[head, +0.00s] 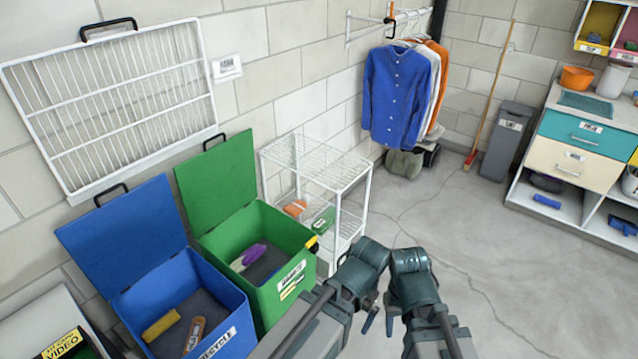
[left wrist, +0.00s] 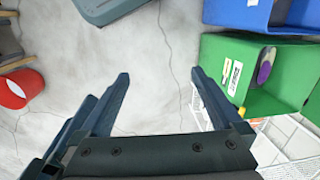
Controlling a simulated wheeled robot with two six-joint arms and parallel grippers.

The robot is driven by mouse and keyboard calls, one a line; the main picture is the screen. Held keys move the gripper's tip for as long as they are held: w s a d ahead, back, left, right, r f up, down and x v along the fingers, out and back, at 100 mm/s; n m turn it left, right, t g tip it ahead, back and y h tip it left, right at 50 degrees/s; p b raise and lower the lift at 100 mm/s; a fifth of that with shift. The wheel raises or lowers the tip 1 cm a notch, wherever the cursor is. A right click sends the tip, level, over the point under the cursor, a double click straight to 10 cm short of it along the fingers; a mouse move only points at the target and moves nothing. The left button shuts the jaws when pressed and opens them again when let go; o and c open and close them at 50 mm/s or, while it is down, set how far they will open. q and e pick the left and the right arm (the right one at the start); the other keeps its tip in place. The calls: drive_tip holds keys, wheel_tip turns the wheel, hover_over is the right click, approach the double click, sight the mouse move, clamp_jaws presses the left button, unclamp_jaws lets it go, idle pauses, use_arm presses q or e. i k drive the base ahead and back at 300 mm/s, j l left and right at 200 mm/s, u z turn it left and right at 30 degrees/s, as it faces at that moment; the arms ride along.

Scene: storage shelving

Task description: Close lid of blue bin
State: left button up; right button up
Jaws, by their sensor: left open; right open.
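The blue bin (head: 228,310) stands at the lower left with its blue lid (head: 122,235) raised, tilted back toward the wall. The lid has a black handle (head: 111,194) on its upper edge. A yellow item (head: 161,325) and an orange item (head: 194,334) lie inside. The bin's edge also shows at the top right of the left wrist view (left wrist: 235,12). My left gripper (left wrist: 160,76) is open and empty above the floor, apart from the bin. My right gripper (head: 389,322) is right of the bins, apart from them; its fingers are partly hidden.
A green bin (head: 295,285) with its lid (head: 217,185) raised stands right beside the blue bin. A white wire rack (head: 318,160) is beyond it. A white grate (head: 115,105) leans on the wall above. Drawers (head: 580,145) stand at the right; the floor between is clear.

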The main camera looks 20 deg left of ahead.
sight(122, 241)
drive_tip(key=k+u, duration=0.15)
drive_tip(key=u, duration=1.6)
